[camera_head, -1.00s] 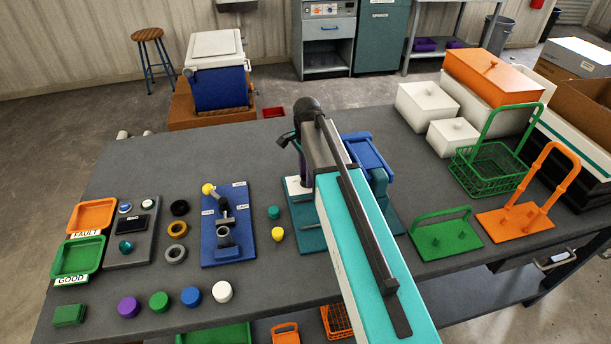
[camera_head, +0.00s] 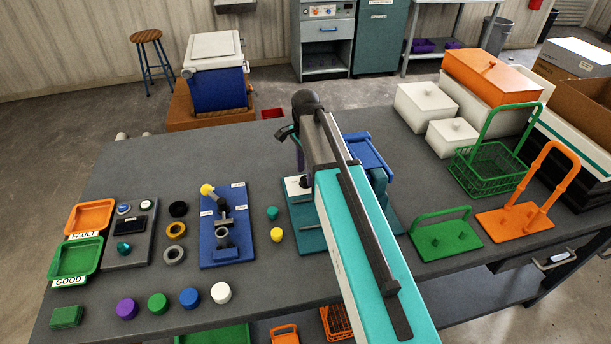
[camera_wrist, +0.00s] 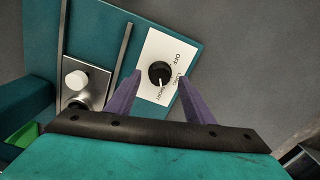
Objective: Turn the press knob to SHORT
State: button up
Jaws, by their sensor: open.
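The press knob (camera_wrist: 160,73) is a round black dial with a white mark on a white plate (camera_wrist: 150,55) lettered OFF, LONG and SHORT. In the wrist view its mark seems to point down, near the SHORT lettering. In the head view my gripper (camera_head: 299,165) is above the plate, partly hidden by my arm.
A silver plate with a white button (camera_wrist: 76,80) lies beside the knob plate. The blue part of the press (camera_head: 368,155) stands right of my arm. A blue fixture (camera_head: 228,250) and small teal and yellow pieces (camera_head: 277,235) stand to the left.

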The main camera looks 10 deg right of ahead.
aim_at(305, 178)
notch_tip(305, 178, up, 12)
jog(key=b, duration=0.2)
jog(key=shift+f, duration=0.2)
dwell(0.3)
jog(key=shift+s, duration=0.1)
dwell(0.3)
